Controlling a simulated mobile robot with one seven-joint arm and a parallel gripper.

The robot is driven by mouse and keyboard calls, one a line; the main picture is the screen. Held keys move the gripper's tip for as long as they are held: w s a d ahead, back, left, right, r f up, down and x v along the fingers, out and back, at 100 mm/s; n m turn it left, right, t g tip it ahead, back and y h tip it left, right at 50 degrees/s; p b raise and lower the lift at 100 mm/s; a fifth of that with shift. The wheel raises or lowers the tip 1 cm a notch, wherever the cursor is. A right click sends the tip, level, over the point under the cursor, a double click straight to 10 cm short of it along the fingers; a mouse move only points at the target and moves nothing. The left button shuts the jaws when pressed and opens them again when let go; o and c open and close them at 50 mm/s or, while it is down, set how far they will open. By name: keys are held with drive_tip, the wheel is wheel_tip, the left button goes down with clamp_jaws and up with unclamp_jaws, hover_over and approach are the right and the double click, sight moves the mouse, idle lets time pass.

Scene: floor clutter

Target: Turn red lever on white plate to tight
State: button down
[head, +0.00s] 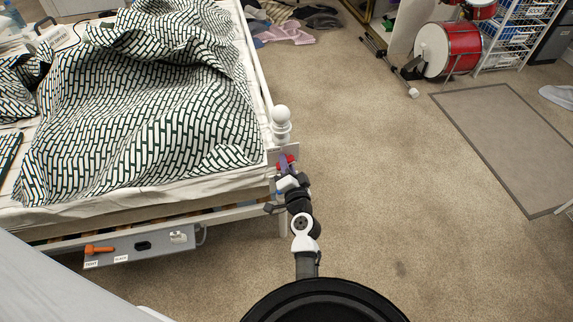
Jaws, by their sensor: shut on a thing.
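The white plate (292,151) is at the bed's corner post, just below its round white knob. A small patch of the red lever (289,159) shows against the plate's lower part. My gripper (282,167) is at the red lever, shut on it. The gripper and wrist hide most of the lever, so its exact angle cannot be told. I cannot read any tight mark on this plate from here.
A grey plate (150,243) on the bed's lower rail carries an orange handle (99,249) and small labels. The bed (115,190) with a patterned cover fills the left.

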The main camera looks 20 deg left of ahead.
drive_tip(key=m, duration=0.6)
drive_tip(key=shift+w+m, duration=0.1)
drive_tip(key=shift+m, duration=0.2)
drive_tip(key=m+p, duration=0.2)
drive_tip(key=m, duration=0.4)
drive_tip(key=m+p, duration=0.2)
drive_tip(key=m, duration=0.4)
drive_tip(key=shift+m, duration=0.4)
drive_tip(key=m+p, duration=0.2)
drive_tip(key=m, duration=0.3)
drive_tip(key=shift+a, duration=0.1)
drive_tip(key=shift+m, duration=0.3)
drive_tip(key=c, duration=1.4)
unclamp_jaws()
drive_tip(key=shift+f, duration=0.1)
drive_tip(key=shift+s+f, duration=0.1)
drive_tip(key=shift+s, duration=0.1)
